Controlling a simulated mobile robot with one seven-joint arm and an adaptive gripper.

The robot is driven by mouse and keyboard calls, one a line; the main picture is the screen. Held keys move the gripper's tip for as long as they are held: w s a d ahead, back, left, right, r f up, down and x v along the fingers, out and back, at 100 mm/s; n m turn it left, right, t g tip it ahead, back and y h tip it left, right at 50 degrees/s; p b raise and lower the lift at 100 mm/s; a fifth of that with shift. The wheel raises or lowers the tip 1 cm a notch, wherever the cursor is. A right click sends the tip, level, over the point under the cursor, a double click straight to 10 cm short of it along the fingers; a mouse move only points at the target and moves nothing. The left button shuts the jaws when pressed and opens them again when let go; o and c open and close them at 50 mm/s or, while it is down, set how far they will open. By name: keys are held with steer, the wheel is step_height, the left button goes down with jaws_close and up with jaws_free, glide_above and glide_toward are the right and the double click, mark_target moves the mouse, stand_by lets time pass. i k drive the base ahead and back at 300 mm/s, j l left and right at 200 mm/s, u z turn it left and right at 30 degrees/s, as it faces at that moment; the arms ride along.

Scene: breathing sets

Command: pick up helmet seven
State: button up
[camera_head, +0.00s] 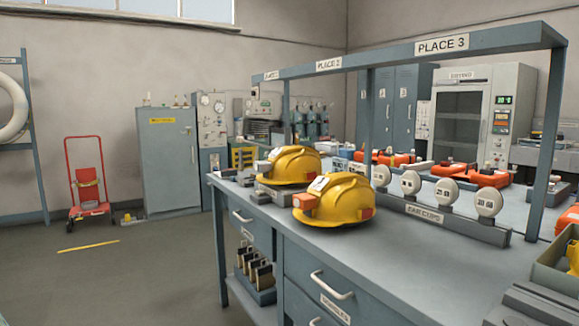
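Two yellow helmets sit on the grey workbench (420,262) in the head view. The nearer helmet (345,198) is near the bench's front edge, with an orange lamp on its front and a white label on top. The farther helmet (292,163) is behind it to the left, with a pale lamp and a white label. The numbers on both labels are too small to read, so I cannot tell which is helmet seven. My gripper is not in view.
A rail of round ear cups (411,183) stands right of the nearer helmet. An overhead frame (442,45) marked with place signs spans the bench. Orange devices (482,177) lie behind. A green bin (560,262) is at the right.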

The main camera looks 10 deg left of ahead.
mark_target(298, 165)
steer(key=i+j, duration=0.4)
steer(key=i, duration=0.15)
steer(key=i+j, duration=0.35)
steer(key=i, duration=0.15)
steer(key=j+u, duration=0.05)
